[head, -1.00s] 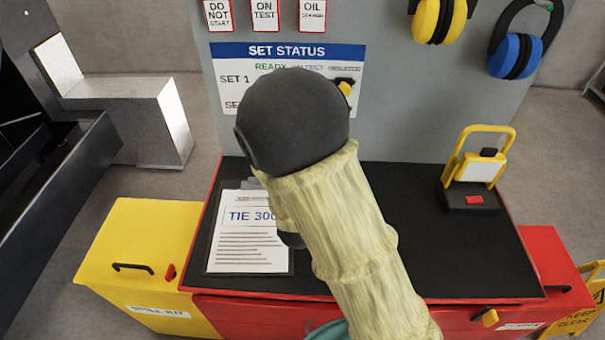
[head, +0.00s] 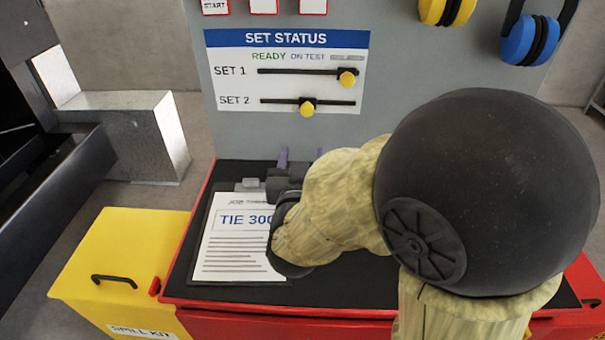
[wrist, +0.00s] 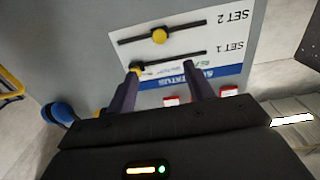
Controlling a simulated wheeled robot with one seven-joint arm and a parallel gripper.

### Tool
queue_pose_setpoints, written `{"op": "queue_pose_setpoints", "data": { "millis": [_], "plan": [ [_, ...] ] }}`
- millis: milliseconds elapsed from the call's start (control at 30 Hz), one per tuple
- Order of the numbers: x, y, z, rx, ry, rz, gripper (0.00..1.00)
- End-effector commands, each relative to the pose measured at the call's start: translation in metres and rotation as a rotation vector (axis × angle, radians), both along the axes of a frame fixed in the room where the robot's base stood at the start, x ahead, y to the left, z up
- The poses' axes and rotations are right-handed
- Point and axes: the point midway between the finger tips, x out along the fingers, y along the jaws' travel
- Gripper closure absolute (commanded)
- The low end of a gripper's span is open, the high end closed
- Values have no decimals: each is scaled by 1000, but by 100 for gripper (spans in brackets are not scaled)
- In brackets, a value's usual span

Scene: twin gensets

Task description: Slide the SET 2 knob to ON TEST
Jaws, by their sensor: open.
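The SET STATUS board (head: 225,88) has two slider tracks. The yellow SET 2 knob (head: 307,109) is on the lower track, near its middle, roughly below the ON TEST label (head: 308,57). The yellow SET 1 knob (head: 347,78) is near the right end of the upper track, below a blurred grey label. My gripper (head: 301,155) is below the board, its fingers apart and empty. In the upside-down wrist view, my gripper (wrist: 161,69) points at the board, with the SET 2 knob (wrist: 159,36) beyond the fingertips and the SET 1 knob (wrist: 137,68) close to the left fingertip.
A clipboard sheet (head: 235,247) lies on the black bench top (head: 345,283) under my arm. A yellow kit box (head: 100,262) stands at left. Yellow (head: 432,10) and blue (head: 521,42) ear defenders hang at upper right. My arm hides the bench's right side.

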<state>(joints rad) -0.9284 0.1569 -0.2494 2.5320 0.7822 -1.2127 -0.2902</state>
Motion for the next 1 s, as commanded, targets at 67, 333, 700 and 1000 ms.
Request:
{"op": "queue_pose_setpoints", "data": {
  "millis": [67, 333, 700, 1000],
  "plan": [
    [-3, 0, -5, 5, -2, 2, 47],
    [-10, -1, -2, 4, 2, 7, 47],
    [-10, -1, -1, 3, 3, 7, 47],
    [-10, -1, 29, 3, 3, 7, 47]
  ]
}}
